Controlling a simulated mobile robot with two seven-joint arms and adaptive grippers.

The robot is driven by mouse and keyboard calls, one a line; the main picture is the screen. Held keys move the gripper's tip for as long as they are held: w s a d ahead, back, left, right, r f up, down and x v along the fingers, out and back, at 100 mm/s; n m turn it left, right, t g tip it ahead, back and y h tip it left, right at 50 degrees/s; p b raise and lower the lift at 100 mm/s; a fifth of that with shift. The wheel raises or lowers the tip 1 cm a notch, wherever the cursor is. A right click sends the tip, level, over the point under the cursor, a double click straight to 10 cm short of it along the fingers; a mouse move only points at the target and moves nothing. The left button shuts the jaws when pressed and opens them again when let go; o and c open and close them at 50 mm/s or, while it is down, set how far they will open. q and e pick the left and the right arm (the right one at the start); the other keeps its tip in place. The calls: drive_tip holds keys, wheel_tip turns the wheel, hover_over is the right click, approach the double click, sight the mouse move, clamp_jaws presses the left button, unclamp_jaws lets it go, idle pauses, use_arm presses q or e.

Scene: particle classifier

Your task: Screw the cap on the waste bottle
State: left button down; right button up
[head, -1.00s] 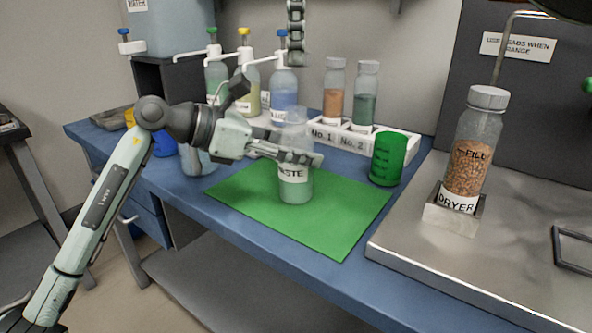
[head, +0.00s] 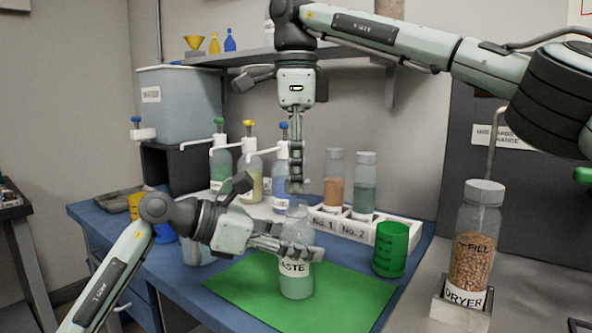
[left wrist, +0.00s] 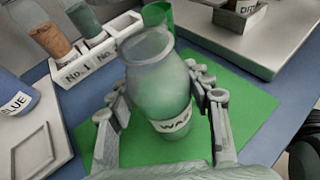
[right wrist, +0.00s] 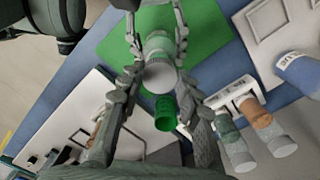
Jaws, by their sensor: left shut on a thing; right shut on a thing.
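The waste bottle (head: 296,281) stands upright on the green mat (head: 345,305). It is translucent with a white label, and its open mouth shows in the left wrist view (left wrist: 146,46). My left gripper (head: 298,250) is shut around the bottle's upper body from the left. My right gripper (head: 296,186) points straight down above the bottle's mouth, with a small gap. It is shut on the cap, which shows as a pale round disc between the fingers in the right wrist view (right wrist: 160,77). In the head view the fingers mostly hide the cap.
A green beaker (head: 391,248) stands right of the mat. Behind are the No. 1 and No. 2 rack (head: 385,233) with two jars and several wash bottles (head: 251,165). The dryer bottle (head: 477,245) stands at right. The mat's front is clear.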

drive_tip(key=shift+f, duration=0.9)
drive_tip(key=shift+f, duration=0.55)
